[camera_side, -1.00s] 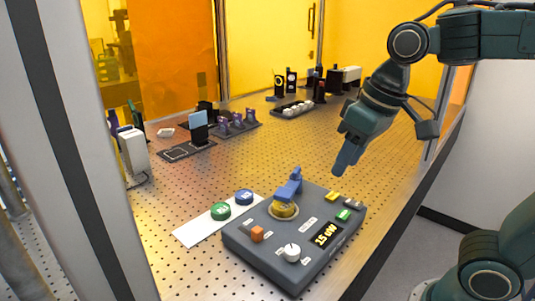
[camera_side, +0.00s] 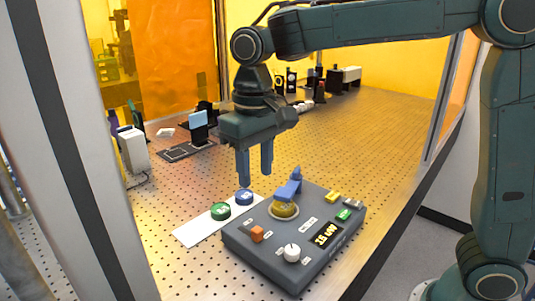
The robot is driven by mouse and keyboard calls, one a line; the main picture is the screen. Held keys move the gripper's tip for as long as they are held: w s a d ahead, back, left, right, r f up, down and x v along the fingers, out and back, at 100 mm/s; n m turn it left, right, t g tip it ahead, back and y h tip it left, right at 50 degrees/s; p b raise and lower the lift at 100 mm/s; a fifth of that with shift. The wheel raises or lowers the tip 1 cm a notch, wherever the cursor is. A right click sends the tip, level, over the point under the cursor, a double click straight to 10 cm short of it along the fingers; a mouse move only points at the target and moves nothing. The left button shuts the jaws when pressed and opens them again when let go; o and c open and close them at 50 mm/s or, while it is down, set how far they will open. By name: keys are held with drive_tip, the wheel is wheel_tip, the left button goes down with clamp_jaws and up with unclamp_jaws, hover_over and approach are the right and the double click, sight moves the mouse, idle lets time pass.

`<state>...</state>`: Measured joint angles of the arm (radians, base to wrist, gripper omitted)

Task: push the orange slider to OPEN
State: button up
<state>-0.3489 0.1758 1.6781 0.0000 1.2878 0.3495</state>
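The orange slider (camera_side: 257,233) is a small block on the left part of the dark grey control box (camera_side: 287,266). The small labels beside it are too small to read. My gripper (camera_side: 255,180) points down above the table, behind and above the slider and near the blue button. Its two blue fingers are apart with nothing between them. It does not touch the slider.
The box also carries a blue lever on a yellow base (camera_side: 285,209), a white knob (camera_side: 292,252), a lit display (camera_side: 326,235), and yellow and green buttons. A white plate with a green button (camera_side: 220,211) and a blue button (camera_side: 244,197) lies to the left. Optics stand behind.

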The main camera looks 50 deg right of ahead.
sight(257, 229)
drive_tip(key=shift+f, duration=0.15)
wheel_tip(257, 229, down, 14)
drive_tip(key=shift+r, duration=0.25)
idle(0.6)
clamp_jaws()
